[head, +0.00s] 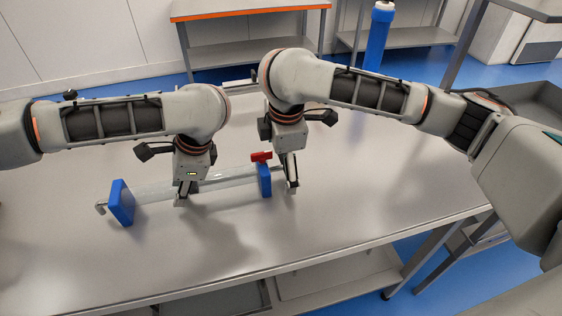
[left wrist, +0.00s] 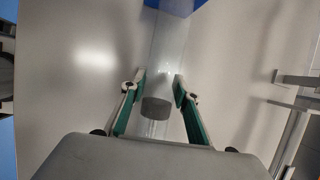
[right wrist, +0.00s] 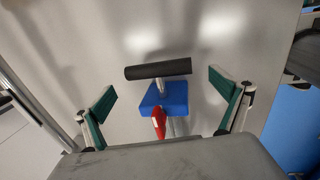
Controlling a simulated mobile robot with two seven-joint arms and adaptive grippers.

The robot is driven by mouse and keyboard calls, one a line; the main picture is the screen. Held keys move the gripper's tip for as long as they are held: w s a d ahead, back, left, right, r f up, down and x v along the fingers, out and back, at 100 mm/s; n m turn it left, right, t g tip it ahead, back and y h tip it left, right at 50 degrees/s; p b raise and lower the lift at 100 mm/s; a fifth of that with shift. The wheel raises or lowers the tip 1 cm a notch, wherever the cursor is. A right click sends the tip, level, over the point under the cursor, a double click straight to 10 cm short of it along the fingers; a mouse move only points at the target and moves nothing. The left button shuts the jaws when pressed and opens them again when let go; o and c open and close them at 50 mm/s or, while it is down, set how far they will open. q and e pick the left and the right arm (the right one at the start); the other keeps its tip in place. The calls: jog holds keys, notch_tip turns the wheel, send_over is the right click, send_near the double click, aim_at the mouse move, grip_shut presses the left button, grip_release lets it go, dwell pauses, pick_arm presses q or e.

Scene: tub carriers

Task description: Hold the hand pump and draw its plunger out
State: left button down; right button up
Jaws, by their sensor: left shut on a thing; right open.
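The hand pump lies across the table, with a clear tube (head: 232,175) between a left blue end block (head: 122,203) and a right blue end block (head: 264,180). My left gripper (head: 185,195) is shut on the tube; the left wrist view shows its fingers on both sides of the tube and a grey piston (left wrist: 155,108) inside. My right gripper (head: 291,186) is open at the pump's right end. In the right wrist view, the black plunger handle (right wrist: 158,70) lies between its spread fingers, apart from both. A red lever (right wrist: 159,124) sits by the blue block (right wrist: 172,95).
The grey table (head: 330,215) is clear around the pump. A metal bent spout (head: 100,208) sticks out at the pump's left end. Behind stand a bench with an orange edge (head: 250,12) and a blue cylinder (head: 378,38). A dark tray (head: 530,105) is at the right.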

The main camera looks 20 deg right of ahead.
grip_shut()
pick_arm(q)
jog(key=shift+w+a, duration=0.1)
pick_arm(e)
jog(key=d, duration=1.3)
jog(key=shift+d, duration=0.3)
grip_release()
jog(key=shift+a+r, duration=0.1)
